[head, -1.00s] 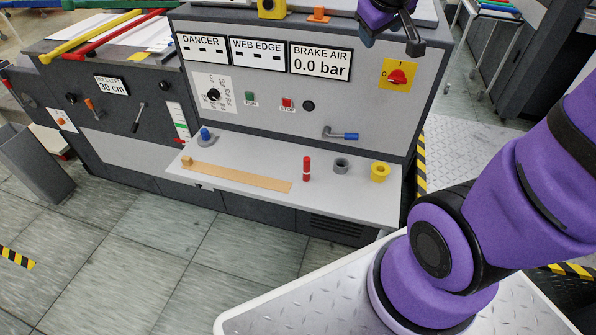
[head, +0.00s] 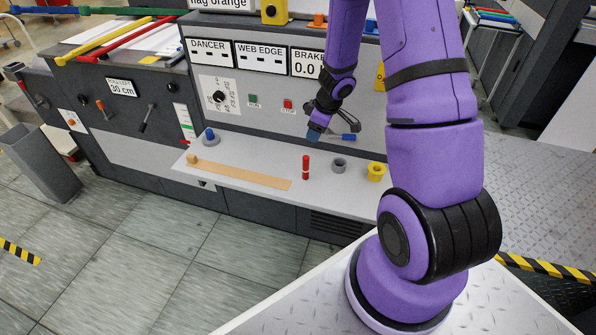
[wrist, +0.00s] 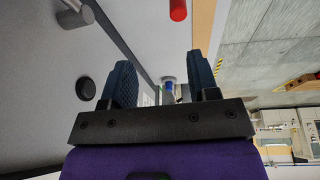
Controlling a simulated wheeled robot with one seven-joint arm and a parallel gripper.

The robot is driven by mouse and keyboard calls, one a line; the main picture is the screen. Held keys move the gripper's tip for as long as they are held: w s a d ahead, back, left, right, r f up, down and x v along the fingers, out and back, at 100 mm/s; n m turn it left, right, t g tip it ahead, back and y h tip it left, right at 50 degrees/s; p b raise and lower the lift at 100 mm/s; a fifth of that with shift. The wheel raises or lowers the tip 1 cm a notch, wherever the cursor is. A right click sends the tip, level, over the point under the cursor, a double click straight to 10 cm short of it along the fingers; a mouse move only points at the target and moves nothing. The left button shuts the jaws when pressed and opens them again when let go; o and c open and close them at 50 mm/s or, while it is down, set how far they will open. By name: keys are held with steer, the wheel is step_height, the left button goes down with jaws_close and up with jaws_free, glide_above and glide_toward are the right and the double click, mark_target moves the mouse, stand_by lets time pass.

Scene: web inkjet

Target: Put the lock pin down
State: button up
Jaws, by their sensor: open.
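My gripper (head: 315,132) is open in front of the grey panel, above the white shelf (head: 240,166). In the wrist view its two dark blue fingers (wrist: 163,80) stand apart with nothing held between them. A red pin with a pale band (head: 306,167) stands upright on the shelf, below and apart from my gripper; its red end also shows in the wrist view (wrist: 178,10). A blue-topped pin (head: 210,136) on a grey base stands at the shelf's left; its blue shows between the fingers, far off (wrist: 168,82). I cannot tell which is the lock pin.
A grey ring (head: 339,166) and a yellow ring (head: 376,171) are on the shelf to the right. A tan strip (head: 240,176) with a small block (head: 193,159) lies along the left.

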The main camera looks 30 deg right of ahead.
mark_target(306, 157)
steer(key=shift+g+y, duration=0.3)
steer(key=shift+g, duration=0.1)
steer(key=x, duration=0.2)
steer(key=s+x, duration=0.1)
steer(key=x, duration=0.4)
steer(key=shift+s+a+f, duration=0.15)
steer(key=shift+a+f, duration=0.2)
steer(key=shift+a+x, duration=0.15)
steer(key=shift+x, duration=0.9)
steer(key=shift+a+x, duration=0.15)
steer(key=shift+x, duration=0.9)
steer(key=shift+f, duration=0.55)
jaws_close()
steer(key=shift+r, duration=0.15)
